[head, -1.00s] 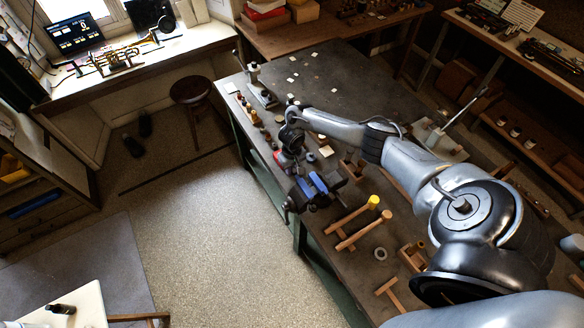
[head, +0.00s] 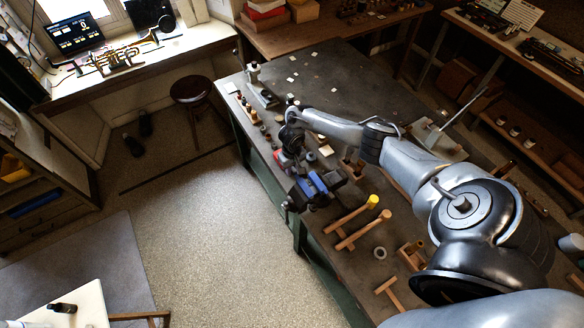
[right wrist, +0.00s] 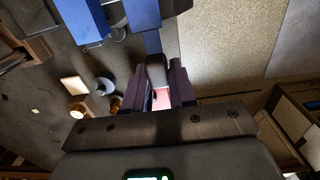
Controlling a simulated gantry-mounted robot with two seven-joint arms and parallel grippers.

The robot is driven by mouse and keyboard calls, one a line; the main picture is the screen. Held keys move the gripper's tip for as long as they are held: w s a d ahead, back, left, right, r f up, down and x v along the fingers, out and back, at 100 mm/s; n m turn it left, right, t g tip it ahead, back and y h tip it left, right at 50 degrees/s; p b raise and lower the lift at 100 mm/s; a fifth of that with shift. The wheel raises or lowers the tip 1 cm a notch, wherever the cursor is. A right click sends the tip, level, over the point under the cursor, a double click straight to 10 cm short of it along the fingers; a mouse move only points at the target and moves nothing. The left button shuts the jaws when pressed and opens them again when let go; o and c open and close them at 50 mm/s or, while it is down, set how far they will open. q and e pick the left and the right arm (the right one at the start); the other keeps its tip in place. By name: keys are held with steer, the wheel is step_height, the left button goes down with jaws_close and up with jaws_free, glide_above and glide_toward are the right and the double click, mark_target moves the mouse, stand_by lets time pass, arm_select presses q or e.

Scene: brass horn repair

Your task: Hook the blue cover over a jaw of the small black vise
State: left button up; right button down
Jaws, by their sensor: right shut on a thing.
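The small black vise (head: 335,178) stands at the near left edge of the dark workbench, with blue pieces at its jaws. My right gripper (head: 287,157) is just beyond the vise, on its upper left side. Other blue parts (right wrist: 80,22) show at the top of that view. I cannot tell whether the held cover touches a jaw. My left gripper is not in view.
Two mallets (head: 357,222) lie right of the vise. Several small items and a metal tool stand (head: 260,88) line the bench's left side. A wooden block (head: 328,151) lies near my gripper. The floor (head: 220,230) left of the bench is open; a stool (head: 192,90) stands there.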

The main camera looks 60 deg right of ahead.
steer(key=c, duration=0.8)
jaws_free()
steer(key=shift+c, duration=0.2)
step_height(320, 180, up, 11)
steer(key=shift+p, duration=0.4)
steer(key=shift+f, duration=0.1)
